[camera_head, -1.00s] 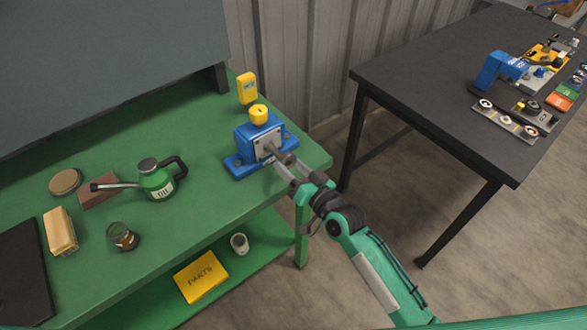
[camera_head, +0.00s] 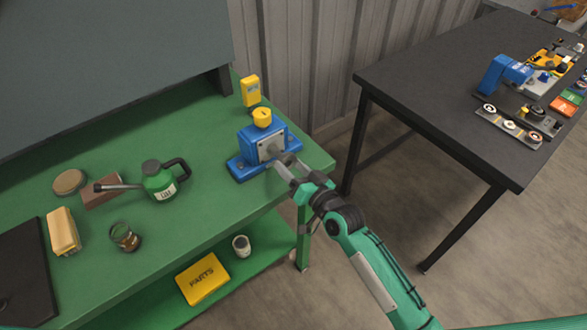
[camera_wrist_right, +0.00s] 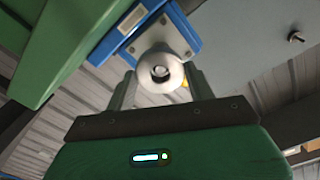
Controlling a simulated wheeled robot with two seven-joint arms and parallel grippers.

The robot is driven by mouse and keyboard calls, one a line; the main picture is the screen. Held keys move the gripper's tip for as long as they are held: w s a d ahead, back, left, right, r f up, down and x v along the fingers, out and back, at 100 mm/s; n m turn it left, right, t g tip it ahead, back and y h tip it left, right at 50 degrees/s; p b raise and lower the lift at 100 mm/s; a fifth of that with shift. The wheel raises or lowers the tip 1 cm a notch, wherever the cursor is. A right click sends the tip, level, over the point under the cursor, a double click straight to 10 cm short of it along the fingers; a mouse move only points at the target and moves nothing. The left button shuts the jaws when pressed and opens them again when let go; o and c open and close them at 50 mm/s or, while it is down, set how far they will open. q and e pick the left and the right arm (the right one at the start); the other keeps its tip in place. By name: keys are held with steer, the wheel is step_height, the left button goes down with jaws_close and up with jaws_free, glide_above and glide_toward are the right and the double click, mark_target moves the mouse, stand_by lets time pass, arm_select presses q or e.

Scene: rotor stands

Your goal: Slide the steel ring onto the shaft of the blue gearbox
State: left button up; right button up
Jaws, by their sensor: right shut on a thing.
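The blue gearbox (camera_head: 248,160) stands on the green bench near its right end, with a grey face plate (camera_head: 270,147) and a yellow cap (camera_head: 262,117) on top. My right gripper (camera_head: 284,165) is at the plate's front, shut on the steel ring (camera_wrist_right: 160,72). In the right wrist view, the ring sits between the fingers in front of the gearbox plate (camera_wrist_right: 157,38). The round end of the shaft (camera_wrist_right: 160,71) shows inside the ring's hole, so the ring appears around it. How far along the shaft it sits is hard to tell. My left gripper is out of view.
On the green bench (camera_head: 200,215) stand an oil can (camera_head: 160,183), a jar (camera_head: 124,236), a yellow block (camera_head: 62,231) and a yellow device (camera_head: 250,90) behind the gearbox. A yellow parts box (camera_head: 203,279) lies on the lower shelf. A dark table (camera_head: 430,90) stands right, across a gap.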

mark_target(281, 154)
steer(key=shift+w+a, duration=0.15)
steer(key=shift+w, duration=0.1)
stand_by(0.3)
steer(key=shift+x, duration=1.2)
steer(key=shift+w+a+b, duration=0.2)
steer(key=shift+w+b, duration=0.1)
steer(key=shift+w+a, duration=0.45)
steer(key=shift+w, duration=0.1)
stand_by(0.4)
steer(key=o, duration=1)
steer(key=shift+o, duration=0.5)
steer(key=o, duration=0.4)
steer(key=shift+c, duration=0.2)
